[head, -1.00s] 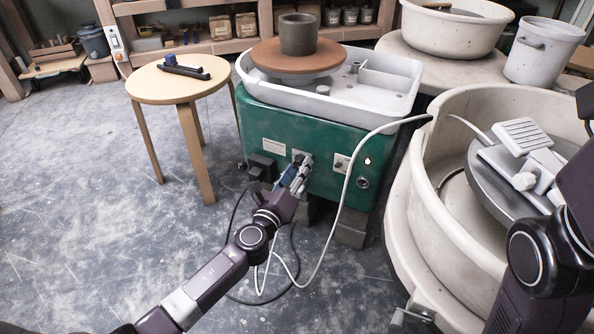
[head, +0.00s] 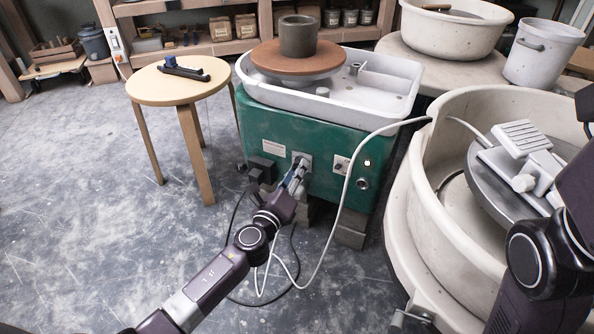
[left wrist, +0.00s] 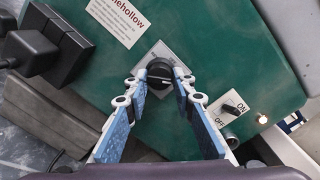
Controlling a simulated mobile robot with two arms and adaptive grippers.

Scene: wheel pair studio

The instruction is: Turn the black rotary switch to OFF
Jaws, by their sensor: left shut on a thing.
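The black rotary switch (left wrist: 160,72) is a round knob with a white pointer line, on a grey plate on the green wheel housing (head: 300,132). My left gripper (left wrist: 167,82) is shut on it, with a fingertip on each side of the knob. In the head view my left gripper (head: 301,165) reaches the front panel and mostly hides the knob. My right arm shows at the right edge, but its gripper is out of view.
A separate black switch (left wrist: 230,108) on a white ON/OFF plate sits to the right, beside a glowing lamp (left wrist: 262,118). A black box (left wrist: 45,50) with a plug is at the left. A white cable (head: 345,205) hangs before the housing. A stool (head: 180,88) stands left.

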